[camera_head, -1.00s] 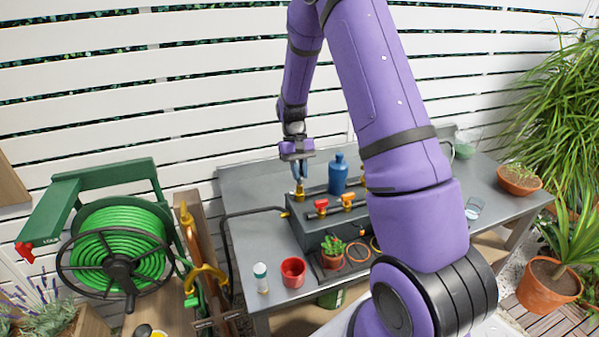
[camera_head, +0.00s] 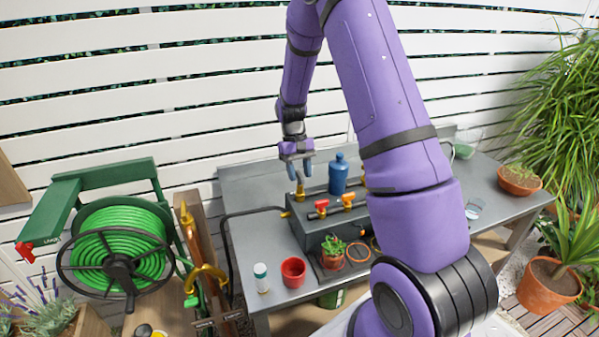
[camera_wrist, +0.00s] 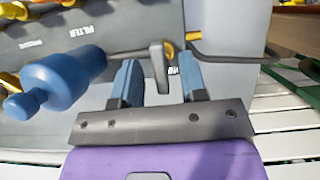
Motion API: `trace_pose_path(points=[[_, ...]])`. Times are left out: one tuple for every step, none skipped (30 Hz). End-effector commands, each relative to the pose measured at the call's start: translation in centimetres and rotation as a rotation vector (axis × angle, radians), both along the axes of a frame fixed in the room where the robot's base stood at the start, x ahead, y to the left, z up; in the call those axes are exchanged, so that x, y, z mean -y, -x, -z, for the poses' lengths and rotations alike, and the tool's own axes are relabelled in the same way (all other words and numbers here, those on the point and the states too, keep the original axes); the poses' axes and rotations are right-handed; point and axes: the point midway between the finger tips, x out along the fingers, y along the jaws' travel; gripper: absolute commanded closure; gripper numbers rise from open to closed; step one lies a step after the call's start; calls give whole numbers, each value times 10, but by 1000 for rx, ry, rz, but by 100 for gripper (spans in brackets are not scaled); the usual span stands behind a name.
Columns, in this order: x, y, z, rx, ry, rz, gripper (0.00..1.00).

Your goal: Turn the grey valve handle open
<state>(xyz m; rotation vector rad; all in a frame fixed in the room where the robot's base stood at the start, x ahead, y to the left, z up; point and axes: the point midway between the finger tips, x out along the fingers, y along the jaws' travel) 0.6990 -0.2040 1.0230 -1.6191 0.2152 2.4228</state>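The grey valve handle (camera_wrist: 158,68) shows in the wrist view as a short grey lever beside a yellow fitting and a dark pipe. It sits in the gap between the two blue fingers of my gripper (camera_wrist: 159,80), with space visible on both sides. My gripper is open. In the head view my gripper (camera_head: 300,171) is just above a brass fitting (camera_head: 299,190) at the left end of the grey manifold box (camera_head: 311,234). The grey handle is too small to make out there.
A blue bottle (camera_head: 338,178) stands close right of my gripper; it also shows in the wrist view (camera_wrist: 58,80). A red cup (camera_head: 293,272) and small potted plant (camera_head: 333,251) stand at the table's (camera_head: 247,190) front.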

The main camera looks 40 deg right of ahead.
Motion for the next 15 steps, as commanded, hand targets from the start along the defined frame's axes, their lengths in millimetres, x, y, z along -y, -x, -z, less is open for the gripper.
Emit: trace_pose_path(points=[[0,-1,-1,1,0,0,61],[0,-1,-2,1,0,0,61],[1,-2,-5,2,1,0,61],[1,-3,-7,2,1,0,61],[1,-4,-10,2,1,0,61],[2,-7,-15,4,1,0,61],[2,-9,-20,5,1,0,61],[3,-10,-25,4,1,0,61],[4,-13,-31,5,2,1,61],[4,-16,-37,4,1,1,61],[5,-18,-42,5,2,1,61],[5,-20,-50,4,1,1,61],[6,-23,-55,5,2,1,61],[7,-25,-60,5,1,0,61],[7,-27,-66,4,1,0,61]])
